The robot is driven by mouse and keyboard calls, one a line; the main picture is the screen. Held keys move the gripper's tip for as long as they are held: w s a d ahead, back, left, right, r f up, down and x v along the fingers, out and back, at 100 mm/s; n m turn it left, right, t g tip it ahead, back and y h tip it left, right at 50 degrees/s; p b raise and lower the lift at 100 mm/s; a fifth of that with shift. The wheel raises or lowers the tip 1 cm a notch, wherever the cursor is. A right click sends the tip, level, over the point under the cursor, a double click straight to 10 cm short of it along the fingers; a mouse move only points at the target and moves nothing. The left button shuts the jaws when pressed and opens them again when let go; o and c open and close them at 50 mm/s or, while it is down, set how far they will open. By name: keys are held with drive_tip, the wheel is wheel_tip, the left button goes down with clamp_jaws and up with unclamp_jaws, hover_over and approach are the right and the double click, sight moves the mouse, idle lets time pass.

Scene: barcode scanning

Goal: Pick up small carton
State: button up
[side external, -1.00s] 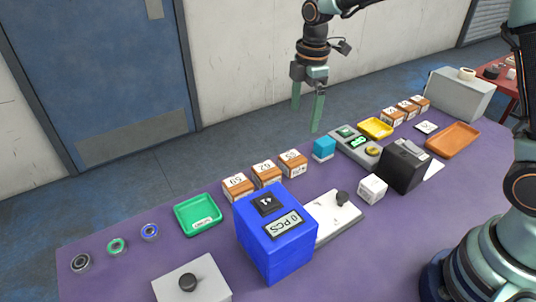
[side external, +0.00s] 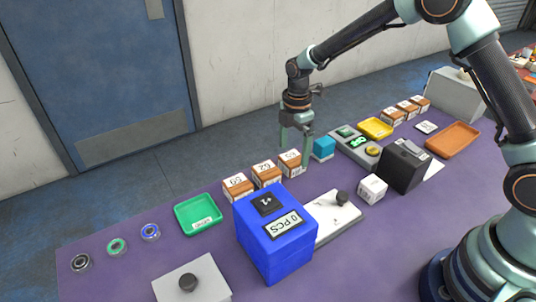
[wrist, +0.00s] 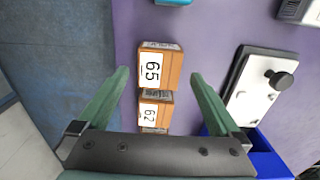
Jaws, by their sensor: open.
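A small brown carton with a white label reading 65 (wrist: 161,68) lies between the fingers of my gripper (wrist: 159,73) in the wrist view, with a gap on each side. In the side external view this carton (side external: 290,165) is at the right end of a row of three. There my gripper (side external: 295,155) points down over it, one finger at its right side and the other partly hidden behind it. The gripper is open and holds nothing. The neighbouring carton, labelled 62 (side external: 266,175), also shows in the wrist view (wrist: 154,112). A third carton (side external: 238,187) stands left of it.
A teal block (side external: 323,148) stands just right of the row. A blue box with a display (side external: 275,240) and a white plate with a black knob (side external: 335,215) are in front. A green tray (side external: 198,214) is on the left. More small cartons (side external: 405,110) stand farther back.

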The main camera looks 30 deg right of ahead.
sight(292, 157)
drive_tip(key=shift+f, duration=1.9)
drive_tip(key=c, duration=1.5)
drive_tip(key=shift+w+r, duration=0.1)
drive_tip(key=shift+r, duration=0.05)
